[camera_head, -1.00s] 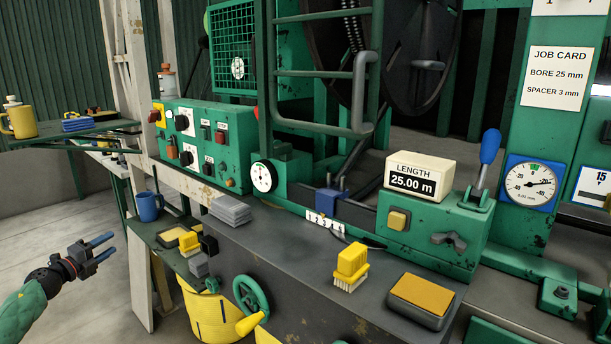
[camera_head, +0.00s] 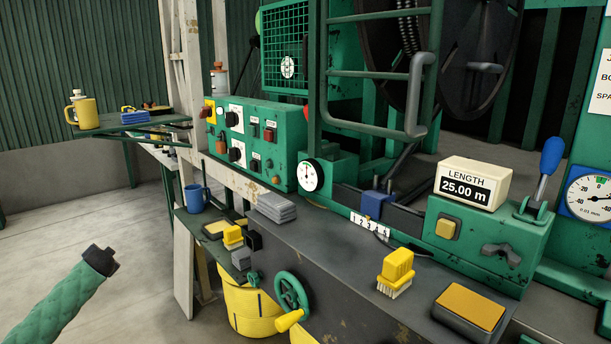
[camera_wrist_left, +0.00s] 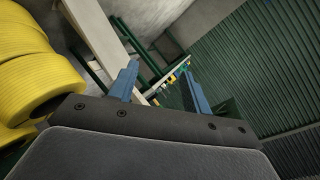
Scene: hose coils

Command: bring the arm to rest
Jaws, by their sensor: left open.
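My left arm (camera_head: 62,299), in a green sleeve, comes in from the lower left of the head view, over the bare floor and apart from the bench. It ends in a black cuff; the gripper's fingers do not show there. In the left wrist view my left gripper (camera_wrist_left: 160,84) is open, its two blue fingers apart with nothing between them. My right gripper is in neither view.
Yellow hose coils (camera_wrist_left: 35,70) lie left of the fingers in the wrist view. The dark bench (camera_head: 330,265) holds a brush (camera_head: 396,268) and a length display (camera_head: 470,183). A blue mug (camera_head: 197,198) stands behind. The floor (camera_head: 130,225) at left is clear.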

